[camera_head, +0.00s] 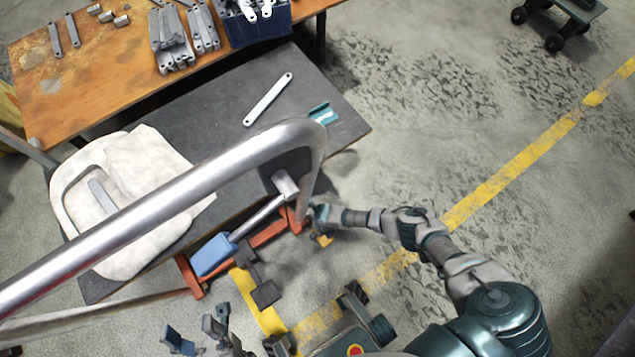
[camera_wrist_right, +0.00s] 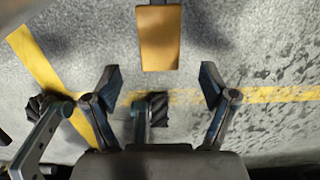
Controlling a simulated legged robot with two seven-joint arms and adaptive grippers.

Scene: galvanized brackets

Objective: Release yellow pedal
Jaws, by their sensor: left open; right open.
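The yellow pedal (camera_head: 323,240) is low beside the orange frame under the machine. It shows larger in the right wrist view (camera_wrist_right: 160,38), at the top centre. My right gripper (camera_head: 320,214) is down by the pedal, partly small and hard to make out in the head view. In the right wrist view its two fingers (camera_wrist_right: 160,78) are spread wide, and the pedal lies beyond the fingertips, apart from both. My left gripper (camera_head: 195,332) is at the bottom left of the head view, fingers apart and empty.
A dark table (camera_head: 215,110) carries a flat link bar (camera_head: 267,99) and a white sheet-like piece (camera_head: 145,225). A thick metal tube (camera_head: 160,205) crosses above it. A wooden bench (camera_head: 90,75) holds several brackets and a blue bin (camera_head: 262,28). The right floor is mostly clear.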

